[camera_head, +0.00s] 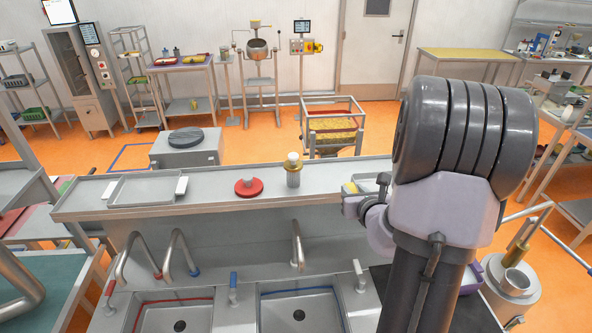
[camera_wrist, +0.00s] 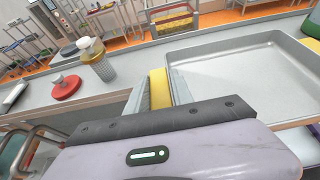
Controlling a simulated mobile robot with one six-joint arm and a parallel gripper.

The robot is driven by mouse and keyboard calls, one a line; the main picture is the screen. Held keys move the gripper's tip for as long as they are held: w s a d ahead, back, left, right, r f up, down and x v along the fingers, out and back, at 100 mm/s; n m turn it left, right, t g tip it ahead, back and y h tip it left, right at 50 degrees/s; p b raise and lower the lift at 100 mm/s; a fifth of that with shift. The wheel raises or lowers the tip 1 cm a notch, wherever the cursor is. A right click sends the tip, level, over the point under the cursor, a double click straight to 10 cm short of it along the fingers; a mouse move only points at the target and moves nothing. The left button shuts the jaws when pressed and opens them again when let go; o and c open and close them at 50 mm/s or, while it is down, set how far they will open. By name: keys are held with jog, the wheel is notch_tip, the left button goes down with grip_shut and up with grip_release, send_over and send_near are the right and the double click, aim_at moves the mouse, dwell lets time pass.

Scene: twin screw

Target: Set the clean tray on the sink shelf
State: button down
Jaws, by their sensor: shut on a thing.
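A shallow grey metal tray (camera_wrist: 243,74) fills the right of the wrist view. It looks empty and clean. My gripper (camera_wrist: 159,92) is at its left edge, with the fingers shut around a yellow piece that appears to be its grip. In the head view my gripper (camera_head: 366,203) is at the right of the long sink shelf (camera_head: 225,194), and my arm hides most of this tray. I cannot tell whether the tray touches the shelf. Another empty grey tray (camera_head: 147,189) with white end grips lies on the shelf's left part.
Bent taps (camera_head: 298,245) rise in front of the shelf over two basins (camera_head: 300,313). Bare shelf lies between the left tray and the disc.

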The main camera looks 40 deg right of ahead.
jog(key=p, duration=0.4)
send_over(344, 178)
jog(key=shift+s+a+f, duration=0.3)
jog(key=shift+f, duration=0.35)
jog(key=shift+w+d+f, duration=0.15)
jog(key=shift+w+d, duration=0.05)
jog(key=shift+w, duration=0.1)
notch_tip(344, 178, down, 4)
jog(key=shift+d+r+p, duration=0.1)
jog(key=shift+r+p, duration=0.15)
jog(key=shift+p, duration=0.05)
jog(key=c, duration=1.1)
grip_release()
jog(key=shift+f, duration=0.15)
